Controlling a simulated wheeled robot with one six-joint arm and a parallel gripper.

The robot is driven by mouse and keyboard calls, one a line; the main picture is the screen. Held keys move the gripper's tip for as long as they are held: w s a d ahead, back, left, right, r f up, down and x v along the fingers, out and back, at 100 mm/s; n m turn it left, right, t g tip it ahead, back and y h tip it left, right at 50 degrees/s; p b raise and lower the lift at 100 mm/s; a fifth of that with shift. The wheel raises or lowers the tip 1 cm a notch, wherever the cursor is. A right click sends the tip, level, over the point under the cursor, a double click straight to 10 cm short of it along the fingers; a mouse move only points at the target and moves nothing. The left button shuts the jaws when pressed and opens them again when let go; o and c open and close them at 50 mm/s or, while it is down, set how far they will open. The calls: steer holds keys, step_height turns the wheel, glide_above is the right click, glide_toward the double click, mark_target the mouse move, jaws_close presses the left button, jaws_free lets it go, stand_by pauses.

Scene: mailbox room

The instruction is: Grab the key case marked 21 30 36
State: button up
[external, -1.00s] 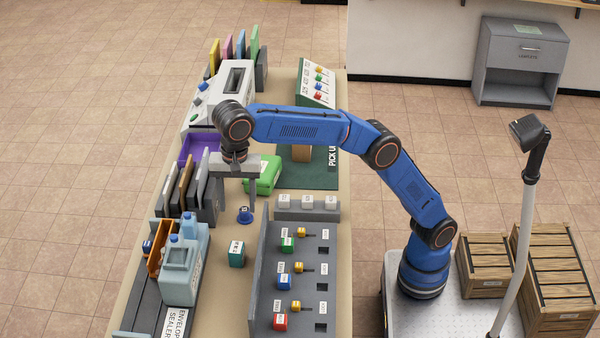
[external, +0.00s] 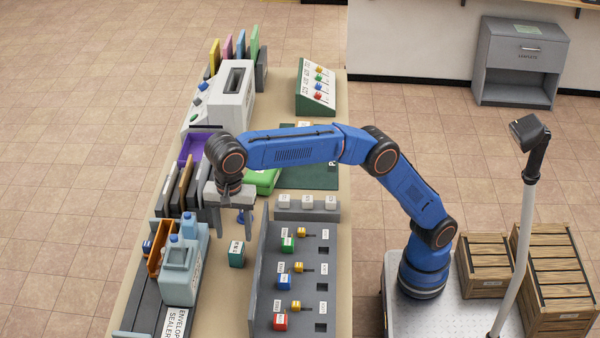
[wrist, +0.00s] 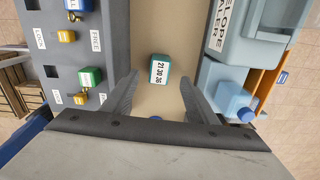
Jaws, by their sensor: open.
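The key case marked 21 30 36 (wrist: 159,70) is a small teal block with a white label, standing on the tan table. In the external view the key case (external: 237,253) stands left of the grey key panel. My gripper (wrist: 160,92) is open in the wrist view, its two dark fingers spread to either side and the case just ahead between their tips. In the external view my gripper (external: 230,218) is above the table, a little behind the case and not touching it.
The grey panel (external: 262,285) with coloured key blocks stands right of the case. The envelope sealer (external: 180,275) with bluish bottles stands left. A blue stamp (external: 240,215) is near my gripper; a green box (external: 262,180) lies behind. Bare table surrounds the case.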

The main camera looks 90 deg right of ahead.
mark_target(236, 247)
steer(key=shift+f, duration=4.3)
steer(key=c, duration=1.2)
